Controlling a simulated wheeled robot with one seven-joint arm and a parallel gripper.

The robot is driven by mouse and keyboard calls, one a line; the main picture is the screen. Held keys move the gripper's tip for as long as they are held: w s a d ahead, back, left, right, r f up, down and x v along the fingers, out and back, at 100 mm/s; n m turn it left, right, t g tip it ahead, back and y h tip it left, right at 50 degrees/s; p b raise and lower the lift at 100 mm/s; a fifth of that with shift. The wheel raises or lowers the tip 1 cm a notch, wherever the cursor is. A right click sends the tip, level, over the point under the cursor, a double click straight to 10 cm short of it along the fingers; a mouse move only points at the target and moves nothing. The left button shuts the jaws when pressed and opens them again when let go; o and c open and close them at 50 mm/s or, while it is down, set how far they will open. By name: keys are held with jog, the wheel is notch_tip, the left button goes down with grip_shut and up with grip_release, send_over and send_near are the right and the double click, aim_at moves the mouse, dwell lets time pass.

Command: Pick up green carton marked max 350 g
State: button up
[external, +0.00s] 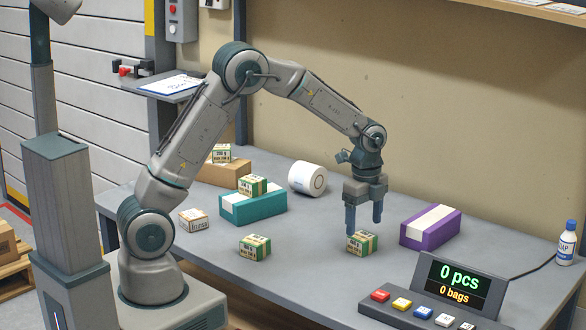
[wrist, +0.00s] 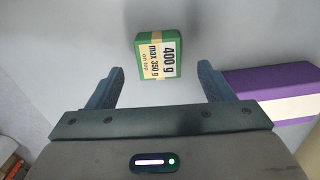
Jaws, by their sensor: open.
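A small green carton (external: 361,243) with a cream label stands on the grey table, below my gripper (external: 364,222). In the wrist view the green carton (wrist: 157,52) shows "400 g" and "max 350 g" on its label. My gripper (wrist: 160,85) is open, and the carton lies ahead of the gap between its fingers, with no contact visible in the wrist view. Similar green cartons stand elsewhere: one on the table (external: 255,247), one on a teal box (external: 252,186) and one on a brown box (external: 221,153). Their labels are too small to read surely.
A purple box (external: 431,227) stands close to the right of the carton. A white roll (external: 307,178) is behind. A display with buttons (external: 435,288) is at the front right, and a bottle (external: 567,243) at the right edge. The table between the cartons is clear.

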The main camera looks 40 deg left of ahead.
aim_at(363, 236)
jog(key=shift+f+p, duration=0.3)
jog(key=shift+f, duration=2.35)
jog(key=c, duration=1.4)
